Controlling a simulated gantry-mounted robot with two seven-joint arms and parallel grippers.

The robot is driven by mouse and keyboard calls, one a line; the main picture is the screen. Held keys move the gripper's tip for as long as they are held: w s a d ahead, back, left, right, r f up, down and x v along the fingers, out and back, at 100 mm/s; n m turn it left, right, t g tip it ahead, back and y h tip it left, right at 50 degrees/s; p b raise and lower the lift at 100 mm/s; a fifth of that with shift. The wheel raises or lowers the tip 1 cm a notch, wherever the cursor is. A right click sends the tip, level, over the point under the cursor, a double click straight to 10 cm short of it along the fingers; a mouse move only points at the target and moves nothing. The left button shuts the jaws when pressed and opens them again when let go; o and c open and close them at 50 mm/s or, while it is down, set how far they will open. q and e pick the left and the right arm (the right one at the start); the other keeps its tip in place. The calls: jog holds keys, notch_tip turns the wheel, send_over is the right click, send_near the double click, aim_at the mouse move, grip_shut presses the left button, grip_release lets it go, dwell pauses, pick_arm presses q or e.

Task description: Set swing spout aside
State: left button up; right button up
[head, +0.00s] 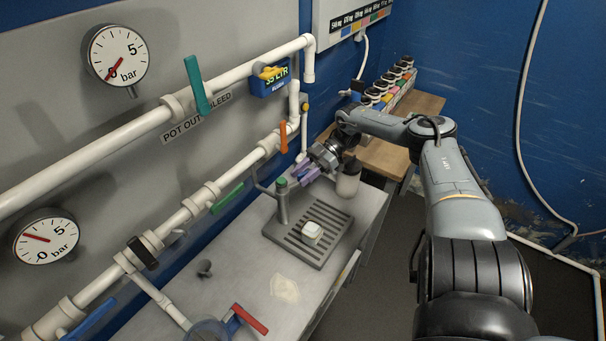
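A grey upright post (283,204) with a green cap stands at the left edge of the slotted drip tray (274,232). A thin grey curved pipe (262,187) reaches out to the left from near its top; I take this to be the swing spout. My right gripper (304,177), with purple fingers, points down and left just right of the post's top. I cannot tell whether it touches the post or spout, or how far its fingers are apart. A small white container (312,231) sits on the tray. My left gripper is not in view.
Pipes with an orange lever (283,137) and a green lever (228,198) run along the wall. The grey bench (245,265) is mostly clear left of the tray.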

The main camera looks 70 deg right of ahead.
jog(key=shift+s+d+r, duration=0.15)
jog(key=shift+s+d, duration=0.1)
jog(key=shift+d, duration=0.1)
jog(key=b+v, duration=0.1)
jog(key=v, duration=0.9)
jog(key=shift+b, duration=0.35)
jog(key=shift+a, duration=0.1)
